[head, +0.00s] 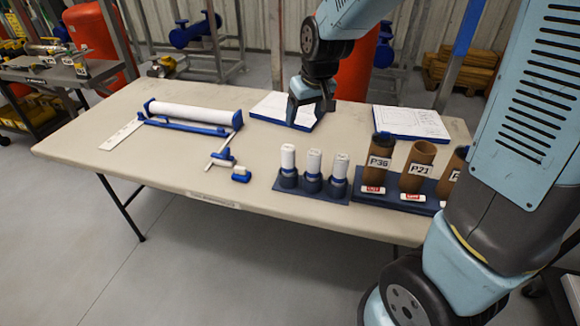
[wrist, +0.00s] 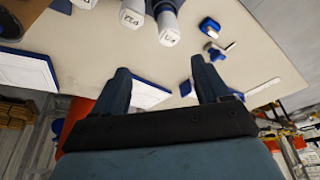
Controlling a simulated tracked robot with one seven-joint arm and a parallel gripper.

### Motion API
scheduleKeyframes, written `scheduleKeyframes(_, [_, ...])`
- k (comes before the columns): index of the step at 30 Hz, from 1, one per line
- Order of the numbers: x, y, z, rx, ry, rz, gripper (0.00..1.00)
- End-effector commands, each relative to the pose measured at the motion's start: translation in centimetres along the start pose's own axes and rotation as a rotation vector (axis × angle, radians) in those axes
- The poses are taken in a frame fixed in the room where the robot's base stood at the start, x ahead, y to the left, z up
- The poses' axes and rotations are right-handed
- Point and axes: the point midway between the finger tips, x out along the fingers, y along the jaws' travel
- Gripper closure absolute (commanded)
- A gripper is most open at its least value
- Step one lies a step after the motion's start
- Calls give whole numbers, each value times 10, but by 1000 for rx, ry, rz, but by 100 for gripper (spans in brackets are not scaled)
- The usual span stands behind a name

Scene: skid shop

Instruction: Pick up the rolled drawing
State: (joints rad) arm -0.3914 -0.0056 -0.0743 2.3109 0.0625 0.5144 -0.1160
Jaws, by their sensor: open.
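Three white rolled drawings stand upright in a row of blue cups on a dark blue base (head: 265,184) at the table's front: a left one (head: 288,157), a middle one (head: 313,161) and a right one (head: 340,165). The wrist view shows roll ends with small dark labels at its top, one roll (wrist: 131,15) beside another (wrist: 169,32); their writing is hard to read. My gripper (head: 308,110) is open and empty, above the table behind the rolls, over a white sheet on a blue board (head: 268,106). Its fingers also show in the wrist view (wrist: 160,68).
Brown tubes marked P36 (head: 379,160) and P21 (head: 416,168) stand right of the rolls, with another partly hidden by my arm. A large white roll on a blue stand (head: 190,114) and a blue-and-white tool (head: 222,158) lie left. A second sheet (head: 410,122) lies behind the tubes.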

Motion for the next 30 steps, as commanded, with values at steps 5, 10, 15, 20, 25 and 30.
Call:
scheduleKeyframes(5, [33,-15,-11,-40,-20,-6,25])
scheduleKeyframes(10, [46,-20,-14,-54,-26,-7,25])
scheduleKeyframes(15, [66,-20,-13,-54,-28,-7,25])
scheduleKeyframes(20, [90,-20,-13,-54,-28,-7,25])
scheduleKeyframes(25, [112,-20,-12,-53,-27,-7,25])
scheduleKeyframes(30, [126,-20,-12,-53,-25,-6,25])
